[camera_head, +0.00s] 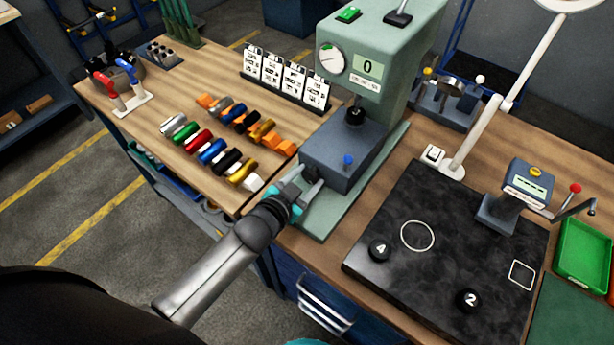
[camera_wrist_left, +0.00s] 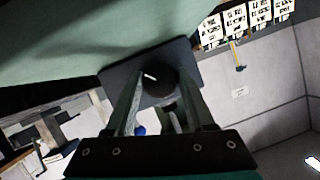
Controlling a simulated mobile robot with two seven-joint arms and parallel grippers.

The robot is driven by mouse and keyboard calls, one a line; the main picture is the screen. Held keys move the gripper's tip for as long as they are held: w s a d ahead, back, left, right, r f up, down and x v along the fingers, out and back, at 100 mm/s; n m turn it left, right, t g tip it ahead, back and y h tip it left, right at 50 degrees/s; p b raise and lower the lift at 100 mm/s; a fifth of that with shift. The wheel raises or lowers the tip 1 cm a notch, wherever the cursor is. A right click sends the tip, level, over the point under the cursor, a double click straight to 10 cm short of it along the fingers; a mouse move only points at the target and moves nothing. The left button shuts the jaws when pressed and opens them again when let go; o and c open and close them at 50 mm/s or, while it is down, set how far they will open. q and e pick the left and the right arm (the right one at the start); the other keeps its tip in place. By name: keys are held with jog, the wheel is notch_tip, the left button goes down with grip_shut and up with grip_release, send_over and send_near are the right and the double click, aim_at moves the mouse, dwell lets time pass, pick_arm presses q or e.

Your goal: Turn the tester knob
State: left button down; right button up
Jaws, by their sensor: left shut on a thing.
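The tester is a pale green machine (camera_head: 387,65) with a round dial and a display reading 0. My left gripper (camera_head: 305,186) is at the block's near left side. In the left wrist view the tester knob (camera_wrist_left: 158,80) is black and round with a short white mark, in front of a dark plate. My left gripper (camera_wrist_left: 156,108) is shut on it, one finger on each side. In the head view the gripper hides the knob.
Rows of coloured cylinders (camera_head: 211,150) and orange blocks lie left of the tester. White cards (camera_head: 285,75) stand behind them. A black slab (camera_head: 440,270) with two numbered black knobs, a lamp arm (camera_head: 480,130) and a green tray (camera_head: 583,255) are to the right.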

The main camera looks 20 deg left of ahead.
pick_arm(q)
jog(key=shift+c, duration=1.4)
grip_release()
jog(key=shift+s, duration=0.1)
jog(key=v, duration=1.5)
jog(key=shift+p, duration=0.3)
